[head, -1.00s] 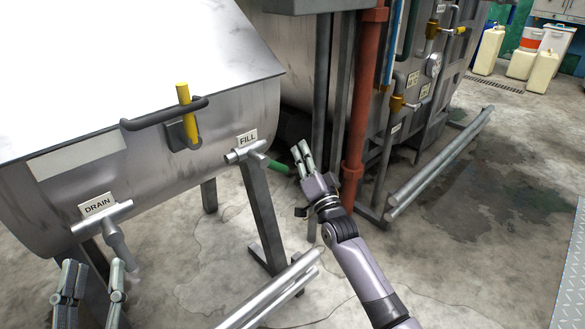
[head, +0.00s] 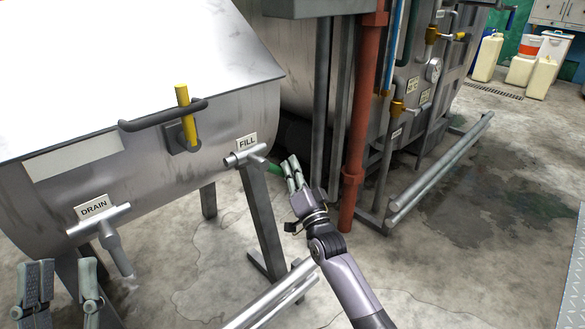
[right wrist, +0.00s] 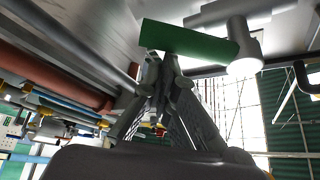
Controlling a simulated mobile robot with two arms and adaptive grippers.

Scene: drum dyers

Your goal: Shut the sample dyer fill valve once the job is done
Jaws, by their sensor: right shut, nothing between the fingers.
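The fill valve (head: 244,155) is a grey metal tee under the FILL label, low on the steel dyer's front. Its green lever handle (head: 273,167) points right, partly hidden behind my right gripper (head: 290,161). In the right wrist view the green handle (right wrist: 190,41) lies across, just beyond the fingertips of my right gripper (right wrist: 160,60). The fingers are shut together with nothing between them. Whether they touch the handle I cannot tell. My left gripper (head: 62,265) is open and empty at the lower left, below the drain valve.
The drain valve (head: 103,219) sits lower left on the dyer, with a DRAIN label. A yellow handle (head: 186,115) is on the dyer's front. A red vertical pipe (head: 357,130) stands just right of my right gripper. Silver floor pipes (head: 285,290) lie below. Concrete floor lies further right.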

